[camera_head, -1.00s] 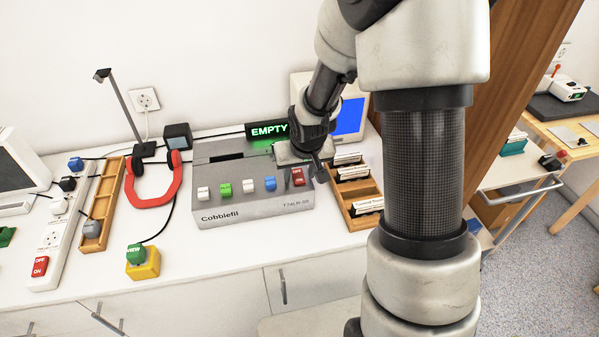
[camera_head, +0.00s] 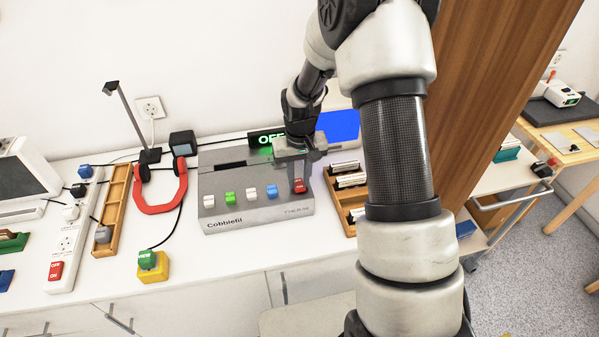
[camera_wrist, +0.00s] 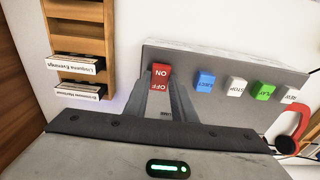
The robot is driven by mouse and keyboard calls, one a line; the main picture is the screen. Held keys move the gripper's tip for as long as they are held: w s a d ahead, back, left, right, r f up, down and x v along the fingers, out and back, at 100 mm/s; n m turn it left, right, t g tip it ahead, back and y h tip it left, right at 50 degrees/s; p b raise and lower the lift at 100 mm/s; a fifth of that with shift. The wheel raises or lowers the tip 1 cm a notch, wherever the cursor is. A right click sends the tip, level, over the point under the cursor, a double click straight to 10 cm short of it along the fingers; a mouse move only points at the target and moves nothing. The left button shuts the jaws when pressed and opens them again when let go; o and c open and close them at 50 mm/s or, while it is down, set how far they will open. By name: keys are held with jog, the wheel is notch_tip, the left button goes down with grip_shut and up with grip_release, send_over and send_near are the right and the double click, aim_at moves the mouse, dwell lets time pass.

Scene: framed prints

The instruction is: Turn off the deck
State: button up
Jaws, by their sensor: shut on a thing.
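The deck (camera_head: 255,212) is a grey box marked Cobblefil on the white counter, with a row of coloured buttons. Its red ON/OFF rocker switch (camera_head: 299,186) is at the right end of the row. In the wrist view the switch (camera_wrist: 161,76) shows ON and OFF, with my fingertips at its OFF end. My gripper (camera_head: 303,172) points down at the switch, shut on it.
A wooden tray of labelled cartridges (camera_head: 347,187) stands right of the deck, partly behind my arm. Red headphones (camera_head: 161,205), a yellow box with a green button (camera_head: 153,270) and a power strip (camera_head: 68,240) are to the left. The counter front is clear.

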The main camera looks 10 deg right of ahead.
aim_at(300, 187)
jog(key=o, duration=1.1)
jog(key=shift+c, duration=0.2)
notch_tip(300, 187, up, 18)
jog(key=s, duration=0.1)
jog(key=shift+f+p, duration=0.25)
jog(key=shift+p, duration=0.2)
